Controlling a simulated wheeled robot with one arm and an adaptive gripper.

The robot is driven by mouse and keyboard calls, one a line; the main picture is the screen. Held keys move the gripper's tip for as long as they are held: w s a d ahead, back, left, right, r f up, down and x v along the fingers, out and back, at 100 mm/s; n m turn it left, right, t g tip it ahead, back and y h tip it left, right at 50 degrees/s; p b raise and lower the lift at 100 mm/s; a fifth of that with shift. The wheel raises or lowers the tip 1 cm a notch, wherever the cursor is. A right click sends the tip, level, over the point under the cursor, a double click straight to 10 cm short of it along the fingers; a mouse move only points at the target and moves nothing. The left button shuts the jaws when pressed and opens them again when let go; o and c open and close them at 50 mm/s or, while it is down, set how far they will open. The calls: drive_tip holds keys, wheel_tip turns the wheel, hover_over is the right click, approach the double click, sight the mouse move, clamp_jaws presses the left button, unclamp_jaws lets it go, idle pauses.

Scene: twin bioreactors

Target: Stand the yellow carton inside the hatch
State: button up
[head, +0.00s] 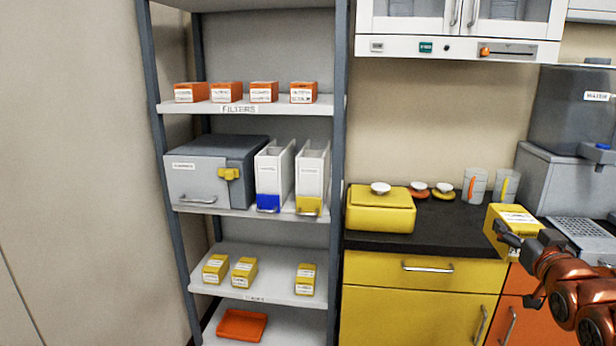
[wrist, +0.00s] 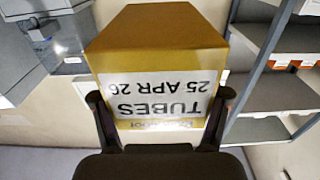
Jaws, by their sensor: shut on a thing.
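My gripper (head: 508,236) is at the right of the head view, shut on a yellow carton (head: 512,218). In the wrist view the carton (wrist: 160,45) sits between the two fingers of my gripper (wrist: 163,108). Its white label reads "TUBES 25 APR 26" and appears upside down there. The carton is held in front of the dark counter, left of the grey machine. I cannot identify an open hatch in either view. A closed grey box (head: 207,172) with a yellow latch stands on the middle shelf.
The grey shelf rack (head: 340,150) holds orange cartons (head: 263,92), two white files (head: 312,172), several smaller yellow cartons (head: 244,271) and an orange tray (head: 241,325). A yellow lidded box (head: 380,212) and cups (head: 475,184) stand on the counter (head: 440,235). A grey machine (head: 565,185) stands right.

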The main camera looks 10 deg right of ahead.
drive_tip(key=shift+w+f, duration=0.1)
drive_tip(key=shift+w, duration=0.3)
drive_tip(key=shift+s, duration=0.2)
drive_tip(key=shift+w, duration=0.15)
drive_tip(key=w+a+f+n+y, duration=0.1)
drive_tip(key=w+a+f+y, duration=0.15)
drive_tip(key=w+a, duration=0.7)
drive_tip(key=w+a+f+n+y, duration=0.1)
drive_tip(key=w+a+f, duration=0.4)
drive_tip(key=w, duration=0.7)
drive_tip(key=w+a+f+n+y, duration=0.1)
drive_tip(key=w+a, duration=0.2)
drive_tip(key=a, duration=0.3)
drive_tip(key=w+a+f+t+y, duration=0.1)
drive_tip(key=w+a, duration=0.1)
drive_tip(key=a, duration=0.5)
drive_tip(key=w+a+f+n, duration=0.1)
drive_tip(key=w+a, duration=0.2)
drive_tip(key=a, duration=0.3)
wheel_tip(320, 180, down, 10)
drive_tip(key=b, duration=1)
wheel_tip(320, 180, up, 24)
drive_tip(key=p, duration=2.3)
drive_tip(key=shift+a+p, duration=0.4)
drive_tip(key=shift+a, duration=0.05)
